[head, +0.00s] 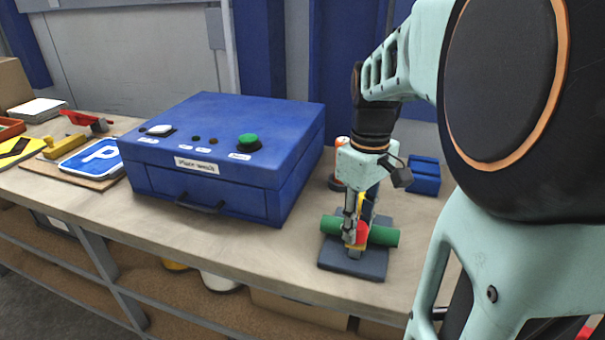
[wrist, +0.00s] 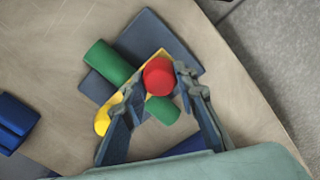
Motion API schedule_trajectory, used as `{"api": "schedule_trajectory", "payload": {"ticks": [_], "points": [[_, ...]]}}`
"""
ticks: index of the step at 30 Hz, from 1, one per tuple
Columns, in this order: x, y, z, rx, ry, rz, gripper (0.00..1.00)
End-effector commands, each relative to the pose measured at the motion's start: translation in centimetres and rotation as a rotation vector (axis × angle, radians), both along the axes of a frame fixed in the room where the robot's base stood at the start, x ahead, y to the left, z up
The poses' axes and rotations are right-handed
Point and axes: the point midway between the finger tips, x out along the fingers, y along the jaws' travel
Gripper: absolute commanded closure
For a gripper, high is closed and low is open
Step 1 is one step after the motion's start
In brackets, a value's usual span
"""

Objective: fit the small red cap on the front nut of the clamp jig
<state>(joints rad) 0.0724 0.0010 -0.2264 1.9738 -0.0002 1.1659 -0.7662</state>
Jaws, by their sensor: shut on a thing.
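The small red cap (head: 361,234) is between the fingertips of my gripper (head: 354,232), at the front of the clamp jig. In the wrist view my gripper (wrist: 158,79) is shut on the red cap (wrist: 158,72), a finger on each side. The clamp jig has a dark base plate (head: 352,267), a green cylinder (head: 385,237) lying across it and a yellow clamp strap (wrist: 103,121) over the cylinder. The front nut is hidden behind the cap and fingers. I cannot tell whether the cap touches it.
A large blue box (head: 225,150) with buttons stands left of the jig. Blue blocks (head: 425,175) and an orange-and-white object (head: 341,143) are behind it. The table's front edge is close to the jig; bare tabletop separates box and jig.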

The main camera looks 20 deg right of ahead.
Motion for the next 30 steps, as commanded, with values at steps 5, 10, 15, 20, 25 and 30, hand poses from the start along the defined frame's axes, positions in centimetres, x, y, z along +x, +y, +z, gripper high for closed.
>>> {"api": "schedule_trajectory", "payload": {"ticks": [5,10,15,20,25,30], "points": [[0.00,0.00,0.03,0.000,0.000,0.000,0.81],[0.00,0.00,-0.09,0.000,0.000,0.000,0.81],[0.00,-0.01,-0.34,0.000,0.000,0.000,0.81],[0.01,0.00,-0.54,0.000,0.000,0.000,0.72],[0.00,0.00,-0.50,0.000,0.000,0.000,0.53],[0.00,0.00,-0.49,0.000,0.000,0.000,0.53]]}}
